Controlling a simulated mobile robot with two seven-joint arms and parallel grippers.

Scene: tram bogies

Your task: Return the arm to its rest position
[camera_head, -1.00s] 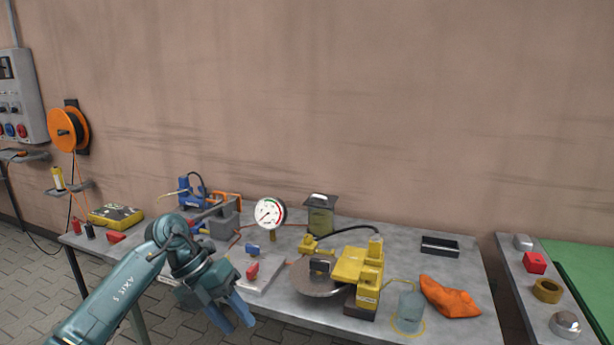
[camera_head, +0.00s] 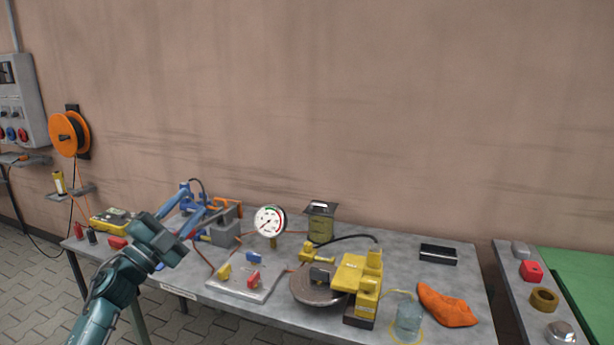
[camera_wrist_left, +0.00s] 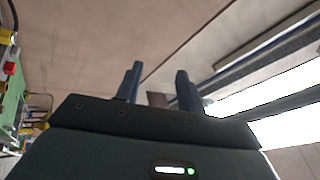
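My left arm comes in from the lower left in the head view. My left gripper (camera_head: 193,203) is raised in front of the bench's left part, its blue fingers pointing up and to the right. In the left wrist view its two fingers (camera_wrist_left: 160,72) stand apart with nothing between them, so it is open and empty. The gripper covers part of the blue hand pump and vise area behind it. My right arm and right gripper are not in view.
The grey bench (camera_head: 400,262) holds a plate with coloured handles (camera_head: 243,281), a pressure gauge (camera_head: 270,221), a yellow tool (camera_head: 357,275), a glass jar (camera_head: 409,312) and an orange cloth (camera_head: 447,304). An orange cable reel (camera_head: 66,134) hangs on the wall.

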